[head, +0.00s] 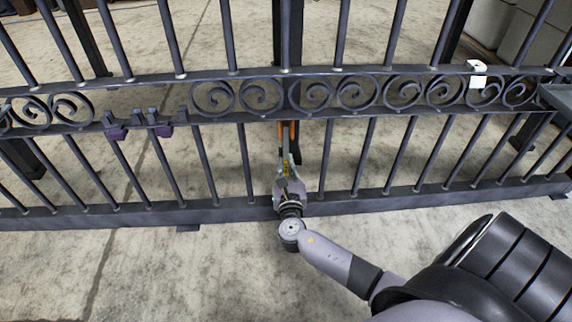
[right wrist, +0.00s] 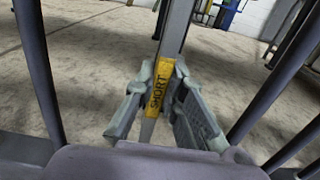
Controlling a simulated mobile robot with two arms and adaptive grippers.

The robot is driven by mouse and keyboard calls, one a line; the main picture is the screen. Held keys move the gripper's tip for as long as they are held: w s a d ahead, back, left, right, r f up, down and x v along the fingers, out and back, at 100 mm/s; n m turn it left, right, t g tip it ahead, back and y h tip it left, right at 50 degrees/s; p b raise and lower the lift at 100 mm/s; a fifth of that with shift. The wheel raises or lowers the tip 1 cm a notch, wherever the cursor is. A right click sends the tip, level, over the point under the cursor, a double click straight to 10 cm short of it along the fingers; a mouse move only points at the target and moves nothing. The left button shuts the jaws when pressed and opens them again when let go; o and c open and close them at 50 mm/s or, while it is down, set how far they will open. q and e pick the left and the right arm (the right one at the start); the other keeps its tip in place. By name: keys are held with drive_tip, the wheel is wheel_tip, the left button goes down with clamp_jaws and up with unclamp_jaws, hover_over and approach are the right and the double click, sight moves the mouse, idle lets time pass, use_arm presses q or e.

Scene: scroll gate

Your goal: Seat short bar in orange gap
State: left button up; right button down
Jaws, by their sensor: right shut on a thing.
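The short bar (right wrist: 157,85) is a grey metal bar with a yellow label reading SHORT. My right gripper (right wrist: 158,100) is shut on it at the label and holds it upright. In the head view the right gripper (head: 287,178) is low in front of the gate, and the bar's yellow label (head: 286,163) shows small there. The orange gap (head: 287,130) is marked by two orange pieces under the scroll band, in line above the gripper. Whether the bar's top touches the gap I cannot tell. My left gripper is not in view.
The dark gate's lower rail (head: 150,208) runs across in front. Purple-marked fittings (head: 117,132) hang from the scroll band at the left. A white piece (head: 477,75) sits on the band at the right. Upright bars stand on both sides of the gripper.

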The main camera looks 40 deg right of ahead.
drive_tip(key=shift+f, duration=0.2)
drive_tip(key=c, duration=1.9)
unclamp_jaws()
drive_tip(key=o, duration=0.3)
drive_tip(key=shift+r, duration=0.1)
drive_tip(key=shift+s+a, duration=0.15)
drive_tip(key=shift+s, duration=0.1)
drive_tip(key=v, duration=0.7)
